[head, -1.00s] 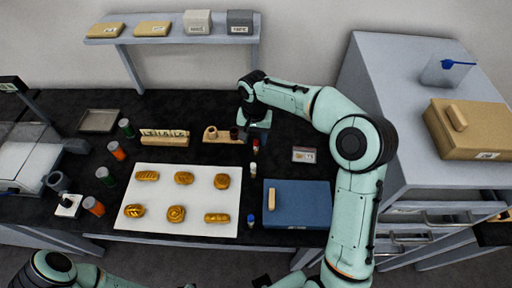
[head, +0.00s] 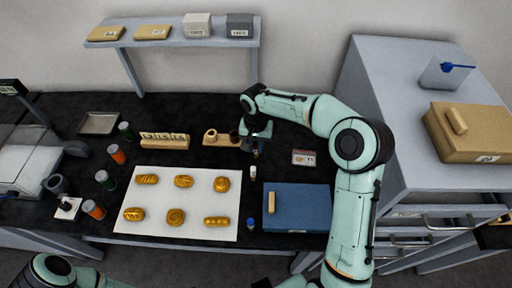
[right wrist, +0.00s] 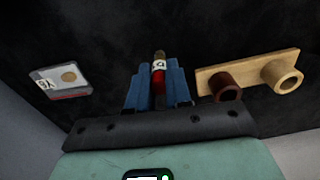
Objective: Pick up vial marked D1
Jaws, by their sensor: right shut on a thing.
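My right gripper (head: 256,146) is shut on a small vial, which stands upright between its blue fingers in the right wrist view (right wrist: 158,95). The vial (right wrist: 159,66) has a dark cap, a white label and red contents. The label is turned and too small to read surely. In the head view the gripper hides most of this vial, and I cannot tell whether its base is off the table. A second vial with a white body (head: 253,172) stands just in front of it. A blue-capped vial (head: 250,223) stands near the front edge. My left gripper is out of view.
A wooden holder (head: 222,140) with round sockets is close left of the right gripper. A labelled card (head: 304,157) lies to the right. A blue box (head: 305,207) and a white board (head: 160,192) with gold pieces lie in front. A slotted rack (head: 165,141) stands further left.

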